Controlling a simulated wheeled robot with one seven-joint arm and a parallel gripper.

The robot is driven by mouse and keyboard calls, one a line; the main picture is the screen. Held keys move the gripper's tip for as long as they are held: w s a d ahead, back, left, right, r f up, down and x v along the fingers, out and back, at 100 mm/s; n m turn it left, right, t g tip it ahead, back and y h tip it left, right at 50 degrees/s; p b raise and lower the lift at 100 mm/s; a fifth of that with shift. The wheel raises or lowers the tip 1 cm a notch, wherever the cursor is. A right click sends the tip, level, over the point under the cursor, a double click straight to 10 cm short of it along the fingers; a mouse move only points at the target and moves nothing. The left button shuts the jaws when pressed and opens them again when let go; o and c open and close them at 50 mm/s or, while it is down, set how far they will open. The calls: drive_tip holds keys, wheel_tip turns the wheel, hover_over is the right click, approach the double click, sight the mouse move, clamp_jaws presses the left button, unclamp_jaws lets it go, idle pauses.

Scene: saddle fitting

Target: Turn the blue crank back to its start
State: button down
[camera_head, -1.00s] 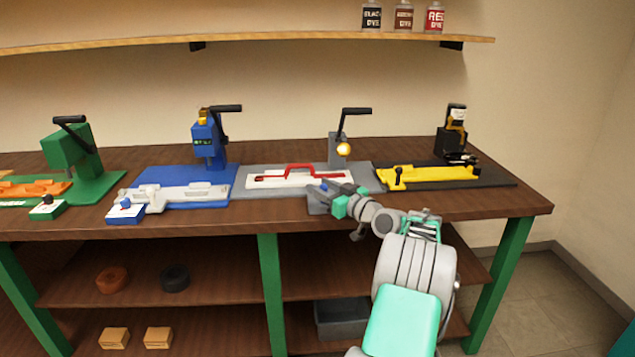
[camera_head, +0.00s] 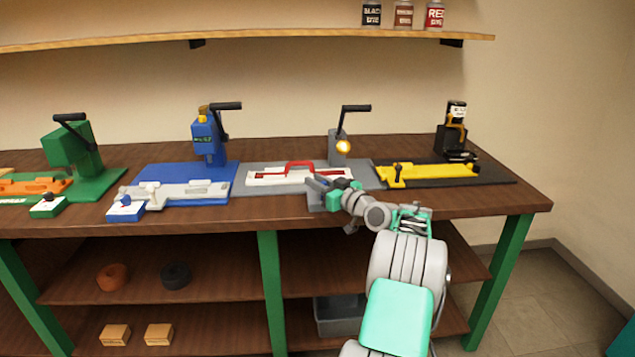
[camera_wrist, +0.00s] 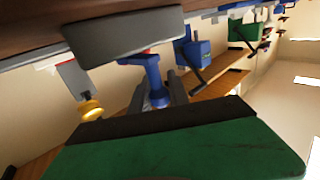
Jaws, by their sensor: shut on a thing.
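The blue crank (camera_wrist: 152,78) is in the wrist view, next to a grey box (camera_wrist: 125,33). My gripper (camera_wrist: 155,97) has a grey finger on each side of the crank's blue part and is shut on it. The fingers hide part of the crank. In the head view my gripper (camera_head: 312,182) is at the front of the grey station (camera_head: 262,184), by its small box. The crank cannot be made out there.
A grey press with a black lever (camera_head: 352,108) and glowing yellow lamp (camera_head: 343,147) stands behind. A blue press (camera_head: 207,140) is left; a yellow fixture (camera_head: 440,172) is right.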

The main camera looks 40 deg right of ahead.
drive_tip(key=shift+s+d, duration=0.1)
drive_tip(key=shift+d, duration=0.05)
idle(0.7)
drive_tip(key=shift+a+m+h, duration=0.2)
drive_tip(key=shift+m+h, duration=0.1)
drive_tip(key=shift+h, duration=0.2)
